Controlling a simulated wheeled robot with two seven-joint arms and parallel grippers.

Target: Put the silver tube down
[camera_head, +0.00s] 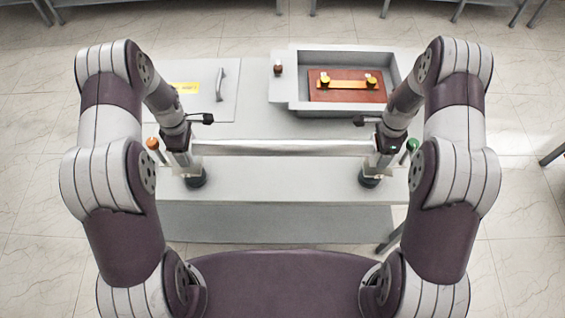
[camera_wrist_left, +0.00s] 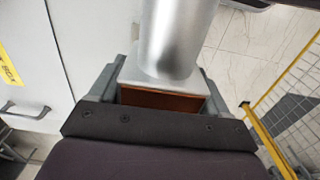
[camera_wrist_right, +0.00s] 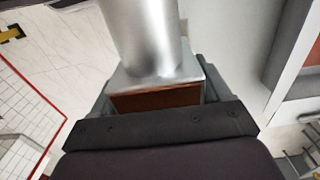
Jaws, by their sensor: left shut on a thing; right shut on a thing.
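The silver tube (camera_head: 280,148) spans level between my two grippers in the head view, above the grey bench. My left gripper (camera_head: 184,160) is shut on the tube's left end. In the left wrist view its fingers (camera_wrist_left: 163,95) clasp a square block with an orange-brown face, and the tube (camera_wrist_left: 172,38) runs out beyond it. My right gripper (camera_head: 378,160) is shut on the right end. The right wrist view shows its fingers (camera_wrist_right: 155,95) around a like block, with the tube (camera_wrist_right: 146,38) beyond. Whether the tube touches anything below cannot be told.
The grey bench (camera_head: 275,222) lies under and in front of the tube. Behind stand a box (camera_head: 395,62) with a copper bar (camera_head: 347,84) on a red-brown plate, and a panel (camera_head: 215,105) with a handle. An orange knob (camera_head: 153,143) and a green knob (camera_head: 412,144) sit near the grippers.

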